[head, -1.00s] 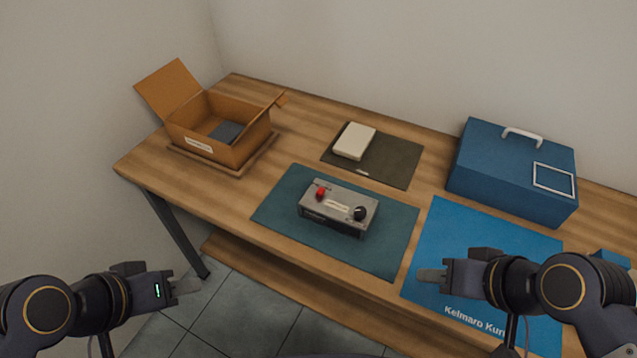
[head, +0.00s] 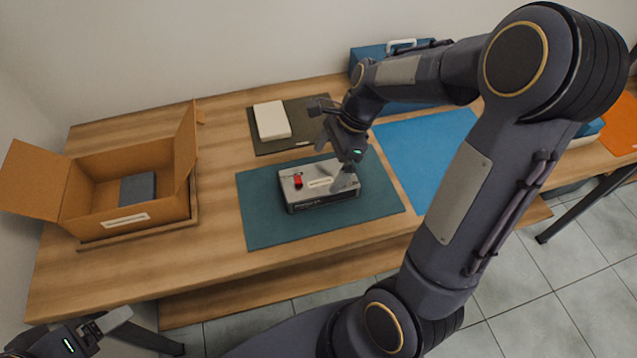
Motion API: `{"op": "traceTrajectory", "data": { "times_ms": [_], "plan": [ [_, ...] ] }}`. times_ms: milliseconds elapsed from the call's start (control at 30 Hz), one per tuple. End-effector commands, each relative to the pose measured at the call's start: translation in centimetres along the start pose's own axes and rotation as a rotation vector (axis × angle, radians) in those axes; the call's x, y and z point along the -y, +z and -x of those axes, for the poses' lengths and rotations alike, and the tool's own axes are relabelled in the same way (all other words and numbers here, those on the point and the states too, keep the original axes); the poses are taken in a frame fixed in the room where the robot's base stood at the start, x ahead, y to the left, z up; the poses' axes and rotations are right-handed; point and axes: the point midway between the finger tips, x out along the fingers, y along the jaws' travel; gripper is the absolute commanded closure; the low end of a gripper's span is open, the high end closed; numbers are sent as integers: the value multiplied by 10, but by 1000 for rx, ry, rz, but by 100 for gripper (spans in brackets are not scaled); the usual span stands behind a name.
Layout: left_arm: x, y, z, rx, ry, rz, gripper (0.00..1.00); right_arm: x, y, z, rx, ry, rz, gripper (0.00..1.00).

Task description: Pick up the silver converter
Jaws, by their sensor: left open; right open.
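The silver converter (head: 311,184) is a flat box with a red knob and a pale label on top. It sits on the dark teal mat (head: 265,225) in the middle of the table. My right gripper (head: 338,165) is open, pointing down over the right part of the converter; its fingers hide the black knob's place. I cannot tell whether the fingers touch the converter. My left gripper (head: 108,322) is open and empty at the lower left, in front of the table and away from the converter.
An open cardboard box (head: 75,190) with a dark item (head: 138,188) inside stands at the left. A white box (head: 271,120) lies on a dark mat (head: 300,110) behind. A blue mat (head: 410,150) and a blue case (head: 368,58) are partly hidden by my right arm. An orange mat (head: 622,125) lies far right.

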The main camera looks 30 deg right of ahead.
Motion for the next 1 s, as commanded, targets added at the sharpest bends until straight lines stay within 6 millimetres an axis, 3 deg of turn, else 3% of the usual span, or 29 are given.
{"op": "traceTrajectory", "data": {
  "times_ms": [400, 733, 1000],
  "plan": [
    [3, 3, -6, 0, 0, 0, 21, 2, -3, -57, 0, 3, 4, 0],
    [3, 3, -6, 0, 0, 0, 21, 2, -2, -64, 1, 0, 6, 0],
    [3, 3, -6, 0, 0, 0, 21, 2, -3, -64, 0, 0, 6, 34]
  ]
}}
